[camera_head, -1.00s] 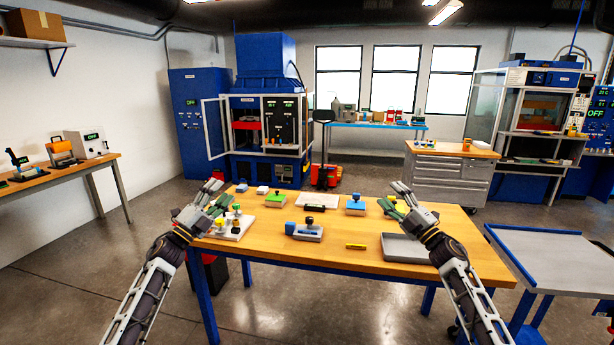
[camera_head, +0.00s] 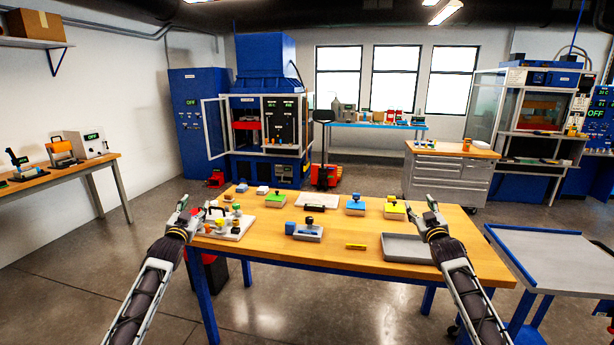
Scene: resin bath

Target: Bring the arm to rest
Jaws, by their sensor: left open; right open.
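My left gripper (camera_head: 192,212) is open and empty at the left end of the wooden table (camera_head: 340,263), beside a white board (camera_head: 237,232) with several small coloured knobs and pieces on it. My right gripper (camera_head: 426,212) is open and empty over the right part of the table, close to the grey tray (camera_head: 400,250). The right arm partly covers the tray's right side. Neither gripper holds anything that shows.
A grey cart (camera_head: 550,260) stands right of the table. The table's front middle is clear.

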